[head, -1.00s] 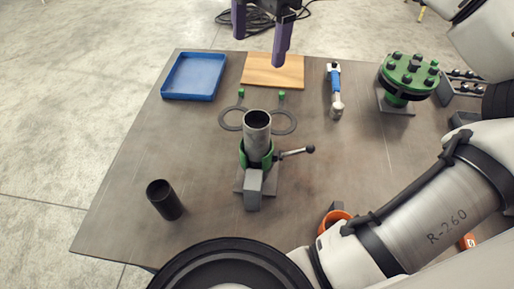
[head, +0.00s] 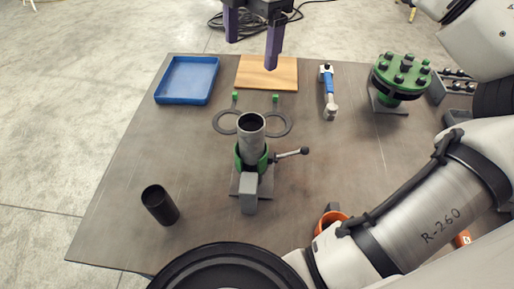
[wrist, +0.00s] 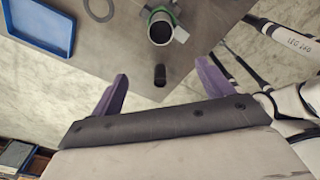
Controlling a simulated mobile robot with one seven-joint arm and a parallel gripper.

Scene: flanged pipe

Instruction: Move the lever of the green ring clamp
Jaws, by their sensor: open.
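The green ring clamp (head: 239,157) sits around the lower part of an upright grey pipe (head: 252,143) near the middle of the table. A grey block (head: 249,193) stands in front of the clamp. My gripper (head: 251,50) has purple fingers and is open and empty, high over the table's far edge, well apart from the clamp. In the wrist view the pipe (wrist: 161,30) shows beyond the fingers, with part of the green clamp (wrist: 177,10); the lever is not clear there.
A black tube (head: 160,205) stands at the front left. A blue tray (head: 187,80), a wooden board (head: 267,73), flat grey rings (head: 224,123) and a blue-handled tool (head: 328,92) lie farther back.

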